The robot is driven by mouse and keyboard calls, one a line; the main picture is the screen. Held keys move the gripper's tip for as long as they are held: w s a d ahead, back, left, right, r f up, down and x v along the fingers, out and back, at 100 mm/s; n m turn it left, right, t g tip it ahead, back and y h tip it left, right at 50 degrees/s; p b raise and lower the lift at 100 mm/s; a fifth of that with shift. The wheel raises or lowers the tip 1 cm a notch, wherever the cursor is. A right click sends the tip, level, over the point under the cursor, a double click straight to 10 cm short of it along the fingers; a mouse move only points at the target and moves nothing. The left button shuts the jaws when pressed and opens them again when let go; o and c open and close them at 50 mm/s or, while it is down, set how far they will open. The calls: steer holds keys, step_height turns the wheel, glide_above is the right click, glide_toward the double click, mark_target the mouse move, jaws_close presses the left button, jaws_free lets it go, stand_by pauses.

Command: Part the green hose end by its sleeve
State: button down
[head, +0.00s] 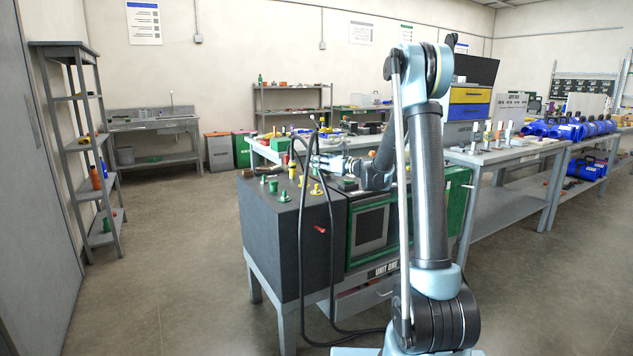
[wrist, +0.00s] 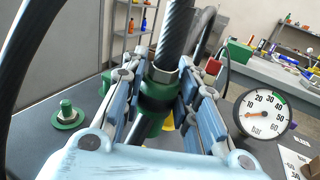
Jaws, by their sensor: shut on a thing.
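In the wrist view the green hose end (wrist: 155,97) stands upright between the fingers of my gripper (wrist: 160,95). The fingers are shut on its green sleeve from both sides. A dark braided hose (wrist: 175,35) rises from a metal nut at its top. Its lower part is partly hidden by the fingers and my wrist, so I cannot tell whether it is still joined to a fitting below. In the head view my gripper (head: 318,161) is small, above the dark cart top (head: 262,205), among black hoses (head: 304,205); the green hose end is hard to make out there.
A green flanged fitting (wrist: 67,115) stands left of my gripper, and a round pressure gauge (wrist: 262,115) is at the right. A yellow part (wrist: 169,123) shows behind the fingers. In the head view a yellow flanged fitting (head: 316,190) stands on the cart. Hoses loop down to the floor.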

steer(key=shift+r, duration=3.95)
